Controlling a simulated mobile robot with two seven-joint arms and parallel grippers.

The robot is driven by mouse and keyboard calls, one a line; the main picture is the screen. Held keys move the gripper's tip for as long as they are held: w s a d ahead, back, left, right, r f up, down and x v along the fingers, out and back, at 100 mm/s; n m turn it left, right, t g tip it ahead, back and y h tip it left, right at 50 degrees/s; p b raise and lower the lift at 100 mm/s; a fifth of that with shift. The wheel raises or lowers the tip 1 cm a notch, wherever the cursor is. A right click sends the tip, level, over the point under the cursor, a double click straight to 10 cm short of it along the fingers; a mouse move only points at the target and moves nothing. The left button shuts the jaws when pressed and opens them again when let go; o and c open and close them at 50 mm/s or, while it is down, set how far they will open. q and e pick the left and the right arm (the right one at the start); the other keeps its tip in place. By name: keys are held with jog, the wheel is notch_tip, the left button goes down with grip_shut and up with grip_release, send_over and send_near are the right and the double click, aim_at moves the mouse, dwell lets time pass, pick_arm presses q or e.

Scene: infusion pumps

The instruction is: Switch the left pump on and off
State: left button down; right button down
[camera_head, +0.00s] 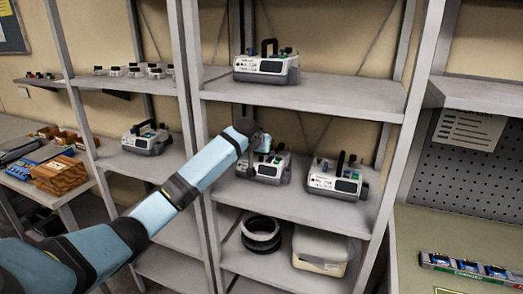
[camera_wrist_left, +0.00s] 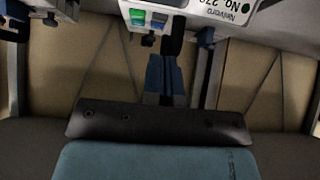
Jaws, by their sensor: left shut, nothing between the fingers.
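Two white-and-grey pumps stand on the middle shelf; the left pump (camera_head: 270,173) is partly covered by my arm and hand. The right pump (camera_head: 338,182) stands clear. My left gripper (camera_head: 264,144) is over the left pump's top, its fingers hard to make out there. In the left wrist view, my shut, empty gripper (camera_wrist_left: 165,70) points at a pump (camera_wrist_left: 215,12) seen upside down. Whether the fingertips touch the pump is unclear. My right gripper is not in view.
Another pump (camera_head: 266,69) stands on the shelf above, and one more (camera_head: 147,138) on the left rack. Below are black and white rings (camera_head: 261,234) and a pale bin (camera_head: 320,250). Rack posts (camera_head: 190,100) stand close to my forearm.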

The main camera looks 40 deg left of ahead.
aim_at(269, 159)
pick_arm(q)
jog(key=x, duration=0.7)
jog(key=shift+w+f, duration=0.1)
